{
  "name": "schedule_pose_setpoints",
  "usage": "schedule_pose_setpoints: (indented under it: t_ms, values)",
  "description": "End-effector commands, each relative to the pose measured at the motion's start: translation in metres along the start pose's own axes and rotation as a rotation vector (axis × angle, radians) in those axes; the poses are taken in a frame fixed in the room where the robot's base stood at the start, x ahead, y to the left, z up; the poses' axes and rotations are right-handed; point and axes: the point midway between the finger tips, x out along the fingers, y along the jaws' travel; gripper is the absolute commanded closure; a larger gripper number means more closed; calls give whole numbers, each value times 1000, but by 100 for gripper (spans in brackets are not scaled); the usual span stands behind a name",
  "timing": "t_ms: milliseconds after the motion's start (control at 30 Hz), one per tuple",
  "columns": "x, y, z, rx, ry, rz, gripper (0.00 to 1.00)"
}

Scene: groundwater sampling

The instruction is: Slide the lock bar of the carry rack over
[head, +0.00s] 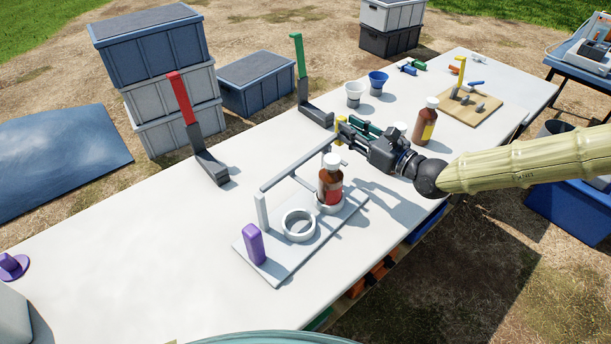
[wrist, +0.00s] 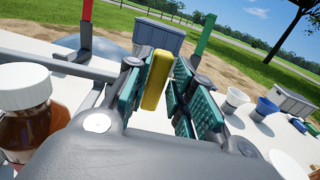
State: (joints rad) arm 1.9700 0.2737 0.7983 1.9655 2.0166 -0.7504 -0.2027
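The carry rack (head: 276,262) is a pale grey plate on the white table. Its grey lock bar (head: 292,168) runs raised along the rack's far side, behind the rings. A yellow handle (wrist: 156,80) stands up at the bar's right end; it also shows in the head view (head: 341,124). A brown bottle with a white cap (head: 331,182) stands in one ring; the other ring (head: 285,222) is empty. A purple block (head: 254,244) stands at the front left corner. My gripper (wrist: 154,88) is open, its teal-padded fingers on either side of the yellow handle; gaps seem to remain.
A red-topped stand (head: 195,135) and a green-topped stand (head: 303,80) are behind the rack. Two cups (head: 355,92) (head: 378,82), another brown bottle (head: 425,122) and a wooden board (head: 458,110) are to the right.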

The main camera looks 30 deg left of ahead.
Motion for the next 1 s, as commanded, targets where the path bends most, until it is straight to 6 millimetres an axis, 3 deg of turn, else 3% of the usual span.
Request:
schedule_pose_setpoints:
  t_ms: [100,267,600,1000]
  values:
    - [0,0,0,0,0,0,100]
    - [0,-2,0,0,0,-1,100]
    - [1,-23,1,0,-2,-2,100]
    - [1,-27,1,-2,-1,-1,100]
